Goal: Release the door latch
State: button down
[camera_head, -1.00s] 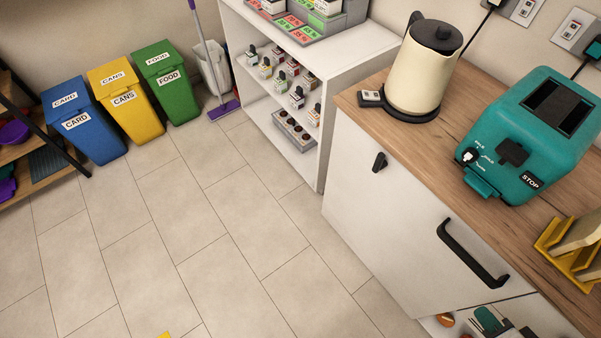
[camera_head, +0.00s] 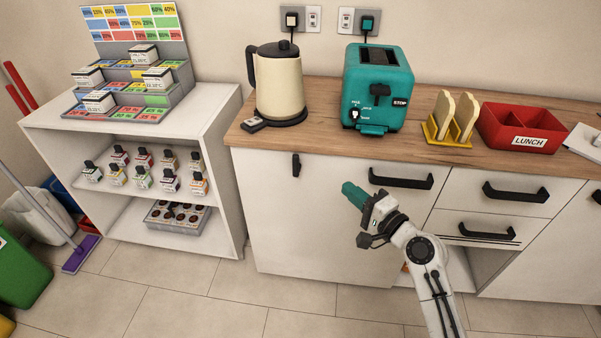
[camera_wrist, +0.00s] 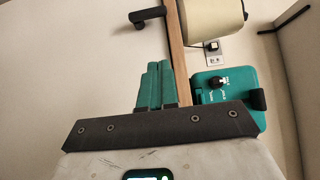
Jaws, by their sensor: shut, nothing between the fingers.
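The door latch (camera_head: 296,165), a small black turn-piece, sits near the top left of a white cabinet door (camera_head: 290,220) under the counter. It points roughly downward in the head view. It seems to show as a black piece (camera_wrist: 148,14) at the top of the wrist view, beside the counter edge. The door looks closed and has a black bar handle (camera_head: 400,179) at its upper right. My gripper (camera_head: 350,191), with teal fingers, is shut and empty in front of the door. It is right of and lower than the latch, apart from it. The fingers also show together in the wrist view (camera_wrist: 155,84).
A cream kettle (camera_head: 279,85), a teal toaster (camera_head: 377,90), a yellow toast rack (camera_head: 447,140) and a red lunch box (camera_head: 522,118) stand on the wooden counter. A white shelf unit (camera_head: 232,170) is left of the door. Tiled floor (camera_head: 200,312) in front is clear.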

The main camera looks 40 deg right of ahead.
send_near(296, 163)
jog(key=w+d, duration=0.4)
jog(key=w, duration=0.1)
jog(key=shift+w+a+f+p, duration=0.1)
jog(key=shift+w+a+p, duration=0.5)
jog(key=shift+a, duration=0.2)
